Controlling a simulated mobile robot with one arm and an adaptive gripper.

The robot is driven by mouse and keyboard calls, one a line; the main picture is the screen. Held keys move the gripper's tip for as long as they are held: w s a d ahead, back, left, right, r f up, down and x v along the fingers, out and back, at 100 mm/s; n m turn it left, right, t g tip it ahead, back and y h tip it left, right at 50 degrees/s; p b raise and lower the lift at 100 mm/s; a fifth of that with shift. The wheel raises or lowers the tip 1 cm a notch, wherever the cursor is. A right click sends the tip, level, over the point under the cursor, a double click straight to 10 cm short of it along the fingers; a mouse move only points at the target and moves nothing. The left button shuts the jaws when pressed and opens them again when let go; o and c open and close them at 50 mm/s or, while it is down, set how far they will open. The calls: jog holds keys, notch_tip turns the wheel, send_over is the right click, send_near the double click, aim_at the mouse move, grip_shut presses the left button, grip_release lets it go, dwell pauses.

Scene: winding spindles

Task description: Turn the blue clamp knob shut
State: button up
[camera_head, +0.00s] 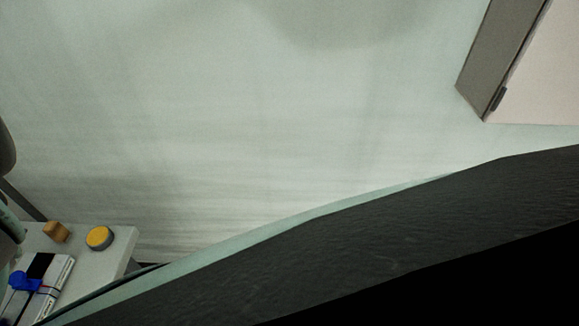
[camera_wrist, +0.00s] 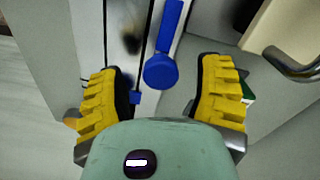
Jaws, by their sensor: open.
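The blue clamp knob (camera_wrist: 160,71) shows in the wrist view as a round blue head with a straight blue bar running up from it. It lies between and slightly ahead of the yellow fingers of my gripper (camera_wrist: 165,78), which are wide apart. Neither finger touches the knob. A small blue piece (camera_wrist: 135,97) sits beside the left finger. In the head view the blue knob (camera_head: 25,281) is small, on a white and black fixture (camera_head: 52,278) at the lower left. My gripper's fingers do not show there.
A wooden block (camera_head: 56,232) and a round yellow-topped button (camera_head: 99,237) are on the pale table (camera_head: 115,266) near the fixture. In the wrist view a curved metal handle (camera_wrist: 290,66) stands close at the right. A wall cabinet (camera_head: 535,70) is at the upper right.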

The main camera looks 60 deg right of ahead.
jog(key=shift+f, duration=0.3)
grip_shut()
dwell(0.6)
